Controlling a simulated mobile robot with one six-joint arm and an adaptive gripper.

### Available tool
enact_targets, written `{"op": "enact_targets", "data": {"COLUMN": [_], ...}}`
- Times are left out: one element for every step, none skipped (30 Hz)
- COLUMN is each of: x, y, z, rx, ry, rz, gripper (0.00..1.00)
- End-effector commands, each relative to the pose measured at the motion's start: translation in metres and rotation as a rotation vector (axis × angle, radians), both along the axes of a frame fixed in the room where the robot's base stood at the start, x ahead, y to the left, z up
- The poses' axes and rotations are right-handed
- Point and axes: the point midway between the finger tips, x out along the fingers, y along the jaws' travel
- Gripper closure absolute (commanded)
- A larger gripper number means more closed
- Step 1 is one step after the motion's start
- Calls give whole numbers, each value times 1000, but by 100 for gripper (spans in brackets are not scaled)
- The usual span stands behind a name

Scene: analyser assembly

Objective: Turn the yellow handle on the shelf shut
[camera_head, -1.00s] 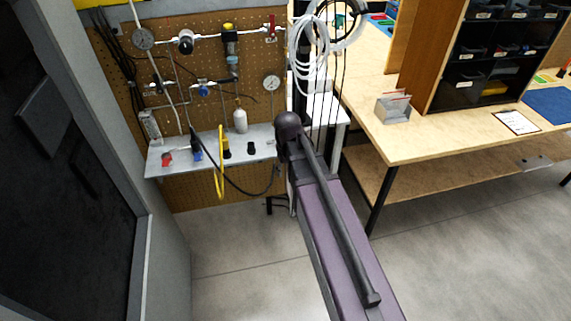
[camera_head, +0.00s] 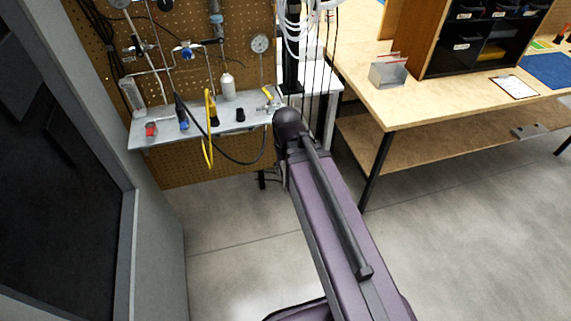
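The yellow handle (camera_head: 267,94) is small and sits on a metal fitting near the right end of the grey shelf (camera_head: 165,133). It shows just above and left of the dark rounded end of my purple arm link. It is too small to tell how far it is turned. My gripper does not show in this view.
On the shelf are a white bottle (camera_head: 228,88), a red-topped item (camera_head: 151,130), a blue item (camera_head: 183,121) and a hanging yellow loop (camera_head: 208,140). A wooden table (camera_head: 420,105) stands at right and a dark-panelled cabinet (camera_head: 60,190) at left. Open floor lies between.

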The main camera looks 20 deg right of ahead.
Motion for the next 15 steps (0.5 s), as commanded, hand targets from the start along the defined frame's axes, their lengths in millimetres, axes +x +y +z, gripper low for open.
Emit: {"op": "enact_targets", "data": {"x": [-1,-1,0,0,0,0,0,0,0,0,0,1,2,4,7], "y": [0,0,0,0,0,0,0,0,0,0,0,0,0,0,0], "z": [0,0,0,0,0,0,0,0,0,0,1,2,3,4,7], "rx": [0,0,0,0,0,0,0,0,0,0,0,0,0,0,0], "ry": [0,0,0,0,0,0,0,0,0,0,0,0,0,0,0], "rz": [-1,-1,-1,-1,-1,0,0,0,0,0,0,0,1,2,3], "gripper": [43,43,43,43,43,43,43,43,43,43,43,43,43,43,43]}}
